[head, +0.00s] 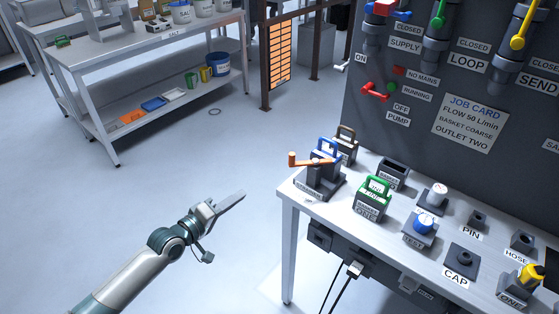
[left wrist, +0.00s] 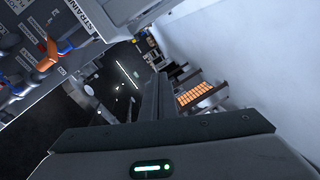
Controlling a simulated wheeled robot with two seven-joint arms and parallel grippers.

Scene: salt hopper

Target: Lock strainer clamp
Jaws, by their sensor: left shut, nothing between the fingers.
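The strainer (head: 322,184) stands at the near left corner of the white bench, with an orange clamp lever (head: 308,162) across its top. A blue-handled piece (head: 328,146) sits in or right behind it. The lever also shows at the upper left of the left wrist view (left wrist: 46,60). My left gripper (head: 240,196) is shut and empty, out over the floor to the left of the bench and apart from the strainer. Its fingers (left wrist: 157,97) are together in the left wrist view. My right gripper is out of view.
The white bench (head: 290,208) also holds a green-handled block (head: 374,198), a blue-knobbed block (head: 424,224), and several small holders. A dark panel (head: 420,150) with valves and a job card (head: 469,122) stands behind. A shelved table (head: 150,60) is far left. The floor around my left gripper is clear.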

